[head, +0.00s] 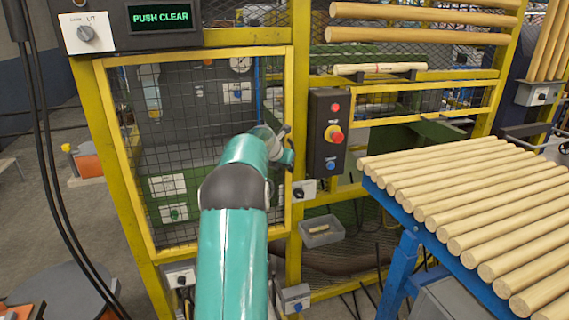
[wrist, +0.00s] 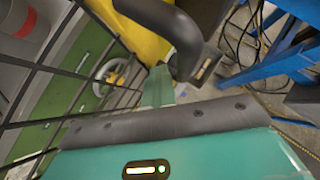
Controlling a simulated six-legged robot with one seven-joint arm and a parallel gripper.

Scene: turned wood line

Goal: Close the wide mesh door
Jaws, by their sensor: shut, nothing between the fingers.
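The wide mesh door (head: 185,130) is a yellow-framed panel of dark wire mesh at the left of the head view. It looks flush or nearly flush with its frame; I cannot tell whether a small gap remains. My gripper (head: 286,140) is at the door's right edge, beside the yellow post, with its fingers shut and empty. In the wrist view my gripper (wrist: 158,88) points toward a yellow upright, close to a curved black handle (wrist: 178,40). Whether it touches the handle is unclear. The mesh runs along the left of that view. My arm hides part of the door's lower right.
A black control box (head: 327,130) with a red button is mounted right of the door. A blue-legged rack (head: 405,265) of wooden rods stands at the right. A "PUSH CLEAR" display (head: 160,16) is above the door. A grey bin (head: 322,230) hangs below the box.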

